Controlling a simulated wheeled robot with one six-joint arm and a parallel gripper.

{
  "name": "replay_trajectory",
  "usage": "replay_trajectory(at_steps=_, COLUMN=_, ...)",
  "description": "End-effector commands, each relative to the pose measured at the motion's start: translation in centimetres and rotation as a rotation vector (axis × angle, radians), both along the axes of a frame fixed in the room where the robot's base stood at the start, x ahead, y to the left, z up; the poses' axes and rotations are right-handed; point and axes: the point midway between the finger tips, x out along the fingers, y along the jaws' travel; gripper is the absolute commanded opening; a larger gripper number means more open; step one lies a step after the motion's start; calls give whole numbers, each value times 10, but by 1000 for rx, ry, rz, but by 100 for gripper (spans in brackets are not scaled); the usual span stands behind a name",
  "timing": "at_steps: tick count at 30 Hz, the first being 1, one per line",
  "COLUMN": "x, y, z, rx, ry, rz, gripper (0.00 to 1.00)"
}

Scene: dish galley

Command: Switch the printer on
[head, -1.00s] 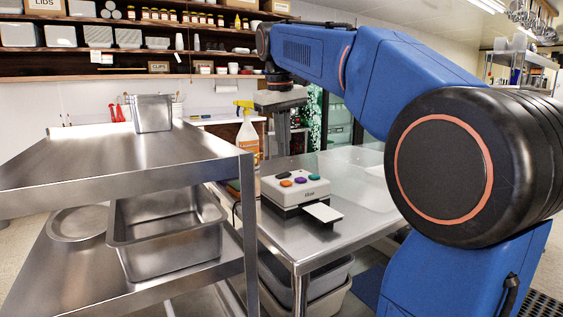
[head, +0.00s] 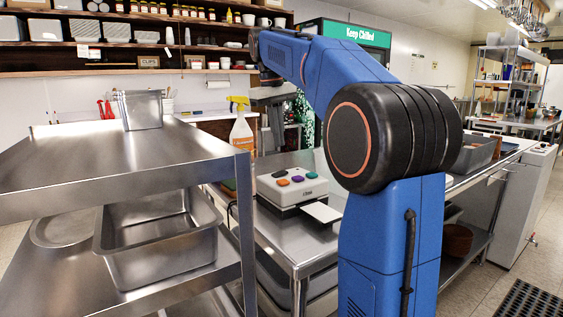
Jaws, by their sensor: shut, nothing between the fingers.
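The printer (head: 292,187) is a small white box with a dark base. It sits on the steel table, with several coloured buttons on its top: black, orange, purple and green. A white paper or label (head: 321,212) sticks out of its front. My gripper (head: 275,141) hangs from my blue arm, pointing down, behind the printer and higher in the picture. It is shut and empty. It looks apart from the printer; its exact distance is hard to tell. The fingertips are small here.
A steel shelf unit (head: 75,158) stands at the left, holding a square steel container (head: 141,109) and, below, a deep steel pan (head: 160,255). A yellow-topped spray bottle (head: 241,135) stands behind the printer, close left of my gripper. A grey bin (head: 476,152) is at the right.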

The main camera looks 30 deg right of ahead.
Motion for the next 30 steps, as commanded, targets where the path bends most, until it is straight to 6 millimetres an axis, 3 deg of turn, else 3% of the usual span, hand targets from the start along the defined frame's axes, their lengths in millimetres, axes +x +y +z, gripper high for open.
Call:
replay_trajectory(at_steps=6, x=-1, y=-5, z=-39, rx=1, ry=3, rz=0, gripper=0)
replay_trajectory(at_steps=15, x=0, y=-10, z=-73, rx=0, ry=1, rz=-1, gripper=0)
replay_trajectory(at_steps=30, x=0, y=-12, z=-80, rx=0, ry=0, rz=-1, gripper=0)
